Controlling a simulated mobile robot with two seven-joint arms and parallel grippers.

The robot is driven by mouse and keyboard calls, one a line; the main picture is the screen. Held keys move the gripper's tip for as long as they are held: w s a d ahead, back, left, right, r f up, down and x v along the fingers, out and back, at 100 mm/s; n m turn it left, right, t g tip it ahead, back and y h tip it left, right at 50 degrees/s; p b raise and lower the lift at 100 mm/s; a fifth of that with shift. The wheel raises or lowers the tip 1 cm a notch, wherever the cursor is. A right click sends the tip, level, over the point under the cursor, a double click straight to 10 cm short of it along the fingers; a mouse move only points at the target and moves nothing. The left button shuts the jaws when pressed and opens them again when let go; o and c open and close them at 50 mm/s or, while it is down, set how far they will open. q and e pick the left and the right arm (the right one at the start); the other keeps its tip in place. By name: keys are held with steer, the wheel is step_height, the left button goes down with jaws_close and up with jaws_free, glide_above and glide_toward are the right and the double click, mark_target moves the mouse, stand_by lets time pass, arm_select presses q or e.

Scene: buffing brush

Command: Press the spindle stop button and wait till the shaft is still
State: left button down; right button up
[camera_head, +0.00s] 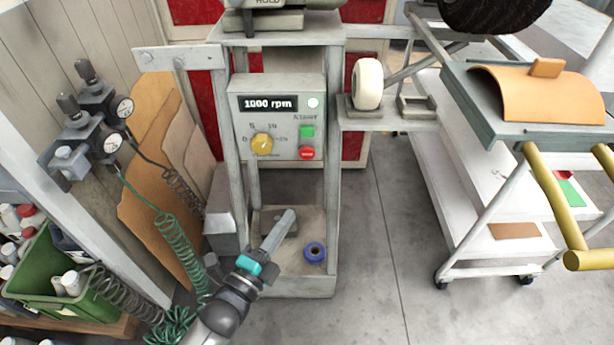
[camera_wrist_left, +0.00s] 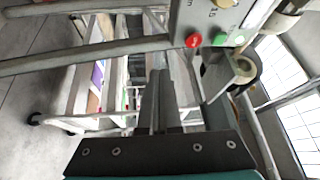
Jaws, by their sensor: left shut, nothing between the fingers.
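The control box (camera_head: 277,108) is on a grey stand, and its display (camera_head: 268,104) reads 1000 rpm. The red stop button (camera_head: 307,153) sits below the green start button (camera_head: 307,131) on its right side. The wrist view also shows the red button (camera_wrist_left: 193,41) and the green one (camera_wrist_left: 220,39). My left gripper (camera_head: 288,218) is shut and empty, below and in front of the box, apart from the red button. Its fingers (camera_wrist_left: 160,85) point up in the wrist view. I cannot tell whether the shaft turns. My right gripper is out of view.
A yellow knob (camera_head: 262,144) is left of the buttons. A white wheel (camera_head: 367,83) stands on a side bracket. A blue ring (camera_head: 315,252) lies on the stand's base. A trolley (camera_head: 480,150) stands right, coiled hoses (camera_head: 180,245) left. The floor between is clear.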

arm_select(q)
steer(key=s+d+r+m+t+h+b, duration=0.1)
steer(key=d+r+m+h+b, duration=0.1)
steer(key=r+m+h, duration=0.3)
step_height(320, 180, up, 3)
steer(key=shift+s+d+f+m+b, duration=0.2)
steer(key=shift+s+d+m+b, duration=0.15)
steer(key=shift+d+m, duration=0.45)
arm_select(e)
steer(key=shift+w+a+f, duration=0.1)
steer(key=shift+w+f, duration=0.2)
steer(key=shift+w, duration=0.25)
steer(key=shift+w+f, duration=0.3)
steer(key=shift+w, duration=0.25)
arm_select(q)
steer(key=shift+w+a, duration=0.15)
steer(key=b, duration=0.4)
glide_toward(307, 152)
steer(key=w+d+r, duration=0.2)
steer(key=d+r, duration=0.1)
steer(key=d, duration=0.1)
steer(key=shift+w+d, duration=0.35)
steer(key=shift+w, duration=0.05)
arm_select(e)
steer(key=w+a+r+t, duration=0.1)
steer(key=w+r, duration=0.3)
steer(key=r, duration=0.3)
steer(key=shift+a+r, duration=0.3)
